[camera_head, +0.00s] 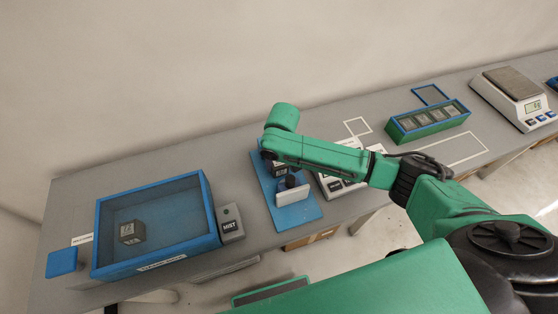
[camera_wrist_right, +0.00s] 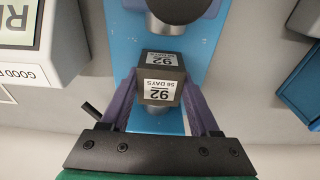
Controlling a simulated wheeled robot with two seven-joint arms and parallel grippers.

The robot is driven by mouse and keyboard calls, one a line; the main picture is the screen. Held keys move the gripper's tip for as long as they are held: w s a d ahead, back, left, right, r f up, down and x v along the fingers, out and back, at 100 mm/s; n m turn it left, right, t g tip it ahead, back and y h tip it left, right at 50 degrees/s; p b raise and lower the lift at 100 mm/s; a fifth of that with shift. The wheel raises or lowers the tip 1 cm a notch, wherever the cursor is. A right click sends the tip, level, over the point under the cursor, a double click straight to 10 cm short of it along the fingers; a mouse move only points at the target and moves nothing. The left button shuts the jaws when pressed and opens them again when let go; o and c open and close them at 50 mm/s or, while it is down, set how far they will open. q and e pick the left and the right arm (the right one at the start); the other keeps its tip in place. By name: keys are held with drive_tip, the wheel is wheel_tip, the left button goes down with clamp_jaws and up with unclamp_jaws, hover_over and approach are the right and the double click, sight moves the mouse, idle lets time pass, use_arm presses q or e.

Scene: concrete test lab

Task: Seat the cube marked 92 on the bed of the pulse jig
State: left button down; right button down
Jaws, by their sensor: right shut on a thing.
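The dark cube marked 92 (camera_wrist_right: 162,75), with "56 DAYS" on its white labels, is between the two purple fingers of my right gripper (camera_wrist_right: 163,92) in the right wrist view. The gripper is shut on it. The pulse jig is a blue plate (camera_wrist_right: 106,35) with a grey round part (camera_wrist_right: 168,14) beyond the cube and another nearer the gripper. In the head view the jig (camera_head: 295,215) stands mid-bench, and my right arm partly covers it. The cube (camera_head: 280,170) shows there only in part. I cannot tell whether it touches the bed. My left gripper is not in view.
A blue-rimmed tray (camera_head: 207,192) with one dark cube (camera_head: 132,231) is left of the jig, a grey button box (camera_head: 230,224) between them. A white device (camera_wrist_right: 30,45) stands close beside the jig. A green rack (camera_head: 428,129) and a scale (camera_head: 514,98) are farther right.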

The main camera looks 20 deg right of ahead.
drive_tip(key=shift+f, duration=0.1)
idle(0.7)
drive_tip(key=shift+c, duration=0.2)
unclamp_jaws()
wheel_tip(320, 180, up, 5)
drive_tip(key=p, duration=0.6)
idle(0.4)
